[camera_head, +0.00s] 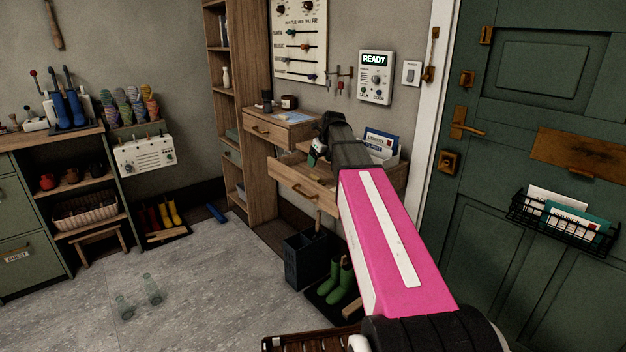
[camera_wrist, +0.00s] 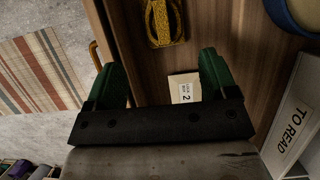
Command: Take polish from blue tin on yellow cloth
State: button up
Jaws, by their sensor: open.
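My gripper (camera_wrist: 160,64) is open and empty. Its two green fingers reach over a wooden surface in the wrist view. A yellow thing (camera_wrist: 165,24) with a looped end lies beyond the fingertips at the top; I cannot tell if it is the yellow cloth. A round blue-edged thing (camera_wrist: 292,14) is cut off at the top right corner; it may be the blue tin, and its contents are not clear. In the head view my gripper (camera_head: 320,152) is over the pulled-out drawer (camera_head: 303,183), partly hidden by my pink arm.
A card marked 2 (camera_wrist: 184,88) lies between the fingers. A TO READ holder (camera_wrist: 297,125) stands close on the right. A dark jar (camera_head: 289,102) stands on the upper desk (camera_head: 275,132). Green boots (camera_head: 341,283) and a dark bin (camera_head: 305,262) stand below the drawer.

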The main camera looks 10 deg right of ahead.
aim_at(315, 177)
jog(key=x, duration=1)
jog(key=shift+w+d+f, duration=0.1)
jog(key=shift+w+f, duration=0.1)
jog(key=shift+w, duration=0.05)
jog(key=c, duration=0.7)
